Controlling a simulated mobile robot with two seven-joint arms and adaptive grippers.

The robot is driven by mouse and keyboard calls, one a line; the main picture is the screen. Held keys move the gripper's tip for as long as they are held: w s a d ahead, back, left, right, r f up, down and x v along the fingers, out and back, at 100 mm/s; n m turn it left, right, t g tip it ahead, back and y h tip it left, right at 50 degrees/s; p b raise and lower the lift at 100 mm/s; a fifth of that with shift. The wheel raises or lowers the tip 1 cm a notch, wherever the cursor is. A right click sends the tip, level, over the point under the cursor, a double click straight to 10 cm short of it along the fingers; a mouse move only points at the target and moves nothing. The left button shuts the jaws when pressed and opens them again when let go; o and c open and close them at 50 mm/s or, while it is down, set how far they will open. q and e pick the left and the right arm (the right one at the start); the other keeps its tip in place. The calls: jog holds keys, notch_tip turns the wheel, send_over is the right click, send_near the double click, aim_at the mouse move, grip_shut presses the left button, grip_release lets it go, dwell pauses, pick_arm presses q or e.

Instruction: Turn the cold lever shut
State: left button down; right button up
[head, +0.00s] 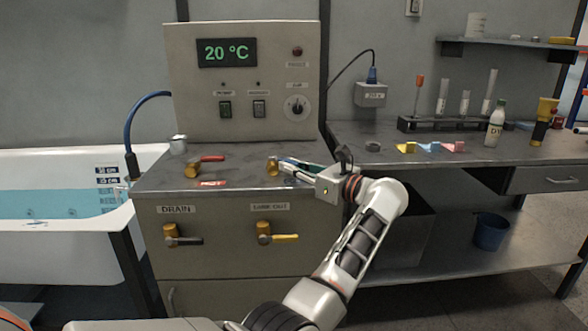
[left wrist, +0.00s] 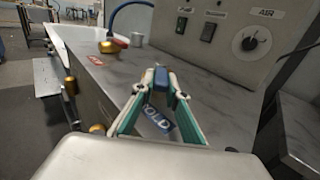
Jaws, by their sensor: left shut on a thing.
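My left gripper (head: 287,164) is at the cold valve on the right part of the grey bench top. The brass body of the cold valve (head: 272,165) shows just left of the fingertips. In the left wrist view, the fingers are shut on the blue cold lever (left wrist: 160,80), whose end shows between the tips. The COLD label (left wrist: 158,118) lies on the bench top, seen between the fingers. The gripper hides most of the lever in the head view, so I cannot tell its exact angle. My right gripper is out of view.
The red-handled hot valve (head: 203,163) stands to the left. A control box (head: 240,80) reading 20 °C rises behind. Drain (head: 182,238) and yellow-handled (head: 278,237) valves project from the front. The tub (head: 85,227) is left; a side bench (head: 480,150) with bottles is right.

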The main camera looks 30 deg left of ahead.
aim_at(293, 161)
pick_arm(q)
jog(key=c, duration=2)
grip_release()
notch_tip(293, 161, up, 10)
jog(key=shift+r, duration=0.1)
